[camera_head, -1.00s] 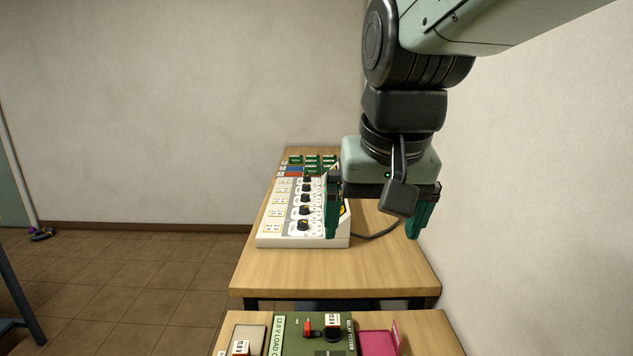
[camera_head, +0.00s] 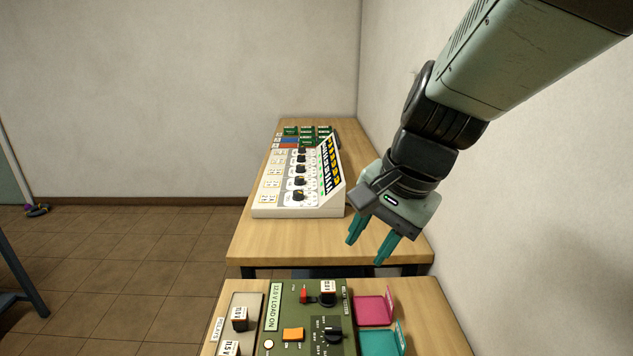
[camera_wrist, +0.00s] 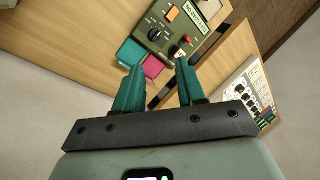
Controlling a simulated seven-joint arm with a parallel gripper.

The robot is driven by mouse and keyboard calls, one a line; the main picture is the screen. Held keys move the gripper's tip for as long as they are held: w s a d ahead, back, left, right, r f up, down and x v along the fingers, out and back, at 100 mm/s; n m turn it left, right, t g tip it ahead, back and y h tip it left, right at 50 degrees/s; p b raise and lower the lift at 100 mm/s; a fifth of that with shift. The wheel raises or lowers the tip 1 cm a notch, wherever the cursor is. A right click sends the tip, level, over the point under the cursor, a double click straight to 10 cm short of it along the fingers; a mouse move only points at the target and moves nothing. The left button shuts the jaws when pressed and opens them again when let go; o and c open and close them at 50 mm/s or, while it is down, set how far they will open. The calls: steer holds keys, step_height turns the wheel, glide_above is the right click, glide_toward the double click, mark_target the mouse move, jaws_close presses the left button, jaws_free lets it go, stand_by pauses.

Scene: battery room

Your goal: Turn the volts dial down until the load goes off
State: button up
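The green test panel (camera_head: 294,342) lies on the near table. Its lettered strip (camera_head: 275,307) reads "12.0 V LOAD ON". A black dial (camera_head: 333,336) with marks around it sits at the panel's lower right; its lettering is too small to read, so I cannot confirm it is the volts dial. This dial also shows in the wrist view (camera_wrist: 155,34). My gripper (camera_head: 367,250) is open and empty, fingers pointing down, above and beyond the panel near the gap between tables. In the wrist view its two teal fingers (camera_wrist: 160,66) stand apart with nothing between.
The panel also carries a red lever (camera_head: 303,293), an orange button (camera_head: 292,334) and a labelled black block (camera_head: 328,292). Pink (camera_head: 372,311) and teal (camera_head: 380,343) trays lie right of it, labelled relays (camera_head: 239,318) left. A white console (camera_head: 299,211) stands on the far table.

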steer(key=w+f+m+g+y, duration=0.1)
steer(key=w+f+m+g, duration=0.1)
steer(key=w+f+m, duration=0.65)
steer(key=m, duration=0.2)
glide_toward(336, 329)
steer(key=x, duration=0.8)
steer(key=shift+w, duration=0.1)
jaws_close()
